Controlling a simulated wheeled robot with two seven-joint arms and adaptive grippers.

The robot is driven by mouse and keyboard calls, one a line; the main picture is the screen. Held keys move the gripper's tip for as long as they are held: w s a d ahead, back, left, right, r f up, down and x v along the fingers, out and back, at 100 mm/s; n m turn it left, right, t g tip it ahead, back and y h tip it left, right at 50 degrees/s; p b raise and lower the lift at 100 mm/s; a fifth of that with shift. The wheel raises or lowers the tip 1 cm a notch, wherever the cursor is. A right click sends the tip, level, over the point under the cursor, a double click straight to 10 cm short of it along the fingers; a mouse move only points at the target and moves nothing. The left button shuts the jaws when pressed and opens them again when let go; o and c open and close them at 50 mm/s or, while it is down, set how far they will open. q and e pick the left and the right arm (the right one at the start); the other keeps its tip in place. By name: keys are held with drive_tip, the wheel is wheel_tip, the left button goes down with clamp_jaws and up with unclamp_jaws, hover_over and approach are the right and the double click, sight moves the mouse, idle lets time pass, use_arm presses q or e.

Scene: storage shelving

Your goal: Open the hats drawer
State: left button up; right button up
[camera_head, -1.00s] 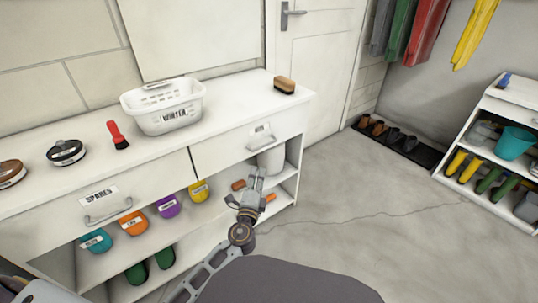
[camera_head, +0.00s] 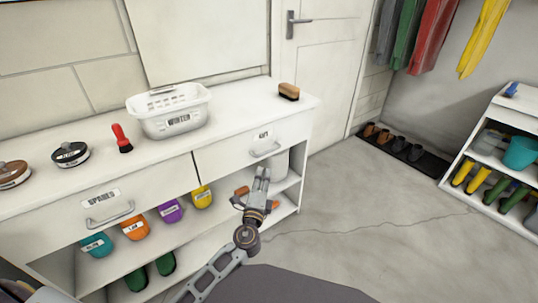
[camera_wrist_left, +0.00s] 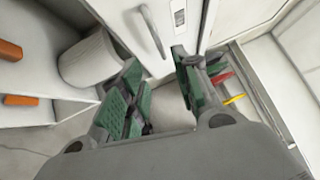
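The right-hand drawer (camera_head: 225,156) of the white cabinet is shut, with a small label (camera_head: 264,135) too blurred to read surely and a curved handle (camera_head: 266,149). My left gripper (camera_head: 263,172) is just below and in front of this handle. In the left wrist view, the handle (camera_wrist_left: 152,31) stands just beyond the open fingers (camera_wrist_left: 158,62), which look empty and apart from it. The left-hand drawer (camera_head: 60,213), labelled SPARES, is also shut. My right gripper is not in view.
On the cabinet top are a white basket (camera_head: 168,110), a brush (camera_head: 289,91), a red-handled brush (camera_head: 122,138) and round tins (camera_head: 70,154). Open shelves below hold coloured items (camera_head: 135,226) and a white container (camera_head: 279,163). A shoe rack (camera_head: 500,160) stands right; floor (camera_head: 360,215) between is clear.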

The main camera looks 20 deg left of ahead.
use_arm(q)
drive_tip(key=w+a+r+b, duration=0.1)
drive_tip(key=w, duration=1.1)
drive_tip(key=shift+w+a+r, duration=0.15)
drive_tip(key=shift+a+r, duration=0.05)
drive_tip(key=shift+r, duration=0.1)
idle(0.4)
clamp_jaws()
